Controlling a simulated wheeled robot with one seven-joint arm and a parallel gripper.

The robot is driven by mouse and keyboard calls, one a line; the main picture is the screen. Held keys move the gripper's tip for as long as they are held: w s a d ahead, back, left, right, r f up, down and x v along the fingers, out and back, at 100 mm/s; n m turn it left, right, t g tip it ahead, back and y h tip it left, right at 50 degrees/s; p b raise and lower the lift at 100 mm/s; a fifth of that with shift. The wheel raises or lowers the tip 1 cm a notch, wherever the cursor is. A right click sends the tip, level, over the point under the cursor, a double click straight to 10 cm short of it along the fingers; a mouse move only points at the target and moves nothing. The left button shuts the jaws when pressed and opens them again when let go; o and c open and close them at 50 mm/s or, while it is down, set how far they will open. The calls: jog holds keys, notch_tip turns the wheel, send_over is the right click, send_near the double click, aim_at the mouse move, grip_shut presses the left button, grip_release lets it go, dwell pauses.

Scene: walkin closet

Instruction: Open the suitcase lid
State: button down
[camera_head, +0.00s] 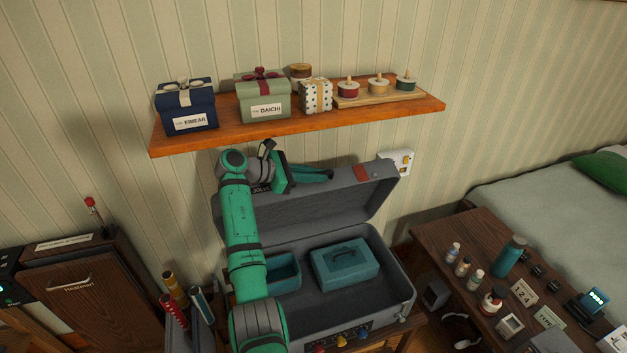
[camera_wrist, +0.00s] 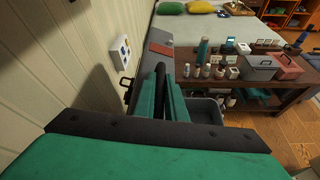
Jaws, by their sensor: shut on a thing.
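The grey suitcase (camera_head: 345,292) stands on a wooden stand with its lid (camera_head: 345,205) raised and leaning back towards the wall. Inside the base are a teal box with a handle (camera_head: 345,262) and an open teal bin (camera_head: 284,272). My gripper (camera_head: 328,174) is at the upper edge of the lid, below the shelf, and is shut on the lid. In the wrist view the gripper fingers (camera_wrist: 170,92) reach to the lid's edge, with a red patch on the lid (camera_wrist: 160,49) just beyond. My arm hides the left part of the suitcase.
A wooden shelf (camera_head: 300,122) with gift boxes and small pots is close above the lid and my gripper. A wall socket (camera_head: 396,162) is right of the lid. A low table (camera_head: 470,245) with bottles and clocks stands right, and rolled tubes (camera_head: 175,290) stand left.

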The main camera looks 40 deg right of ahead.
jog(key=shift+f, duration=0.1)
jog(key=c, duration=2.1)
grip_release()
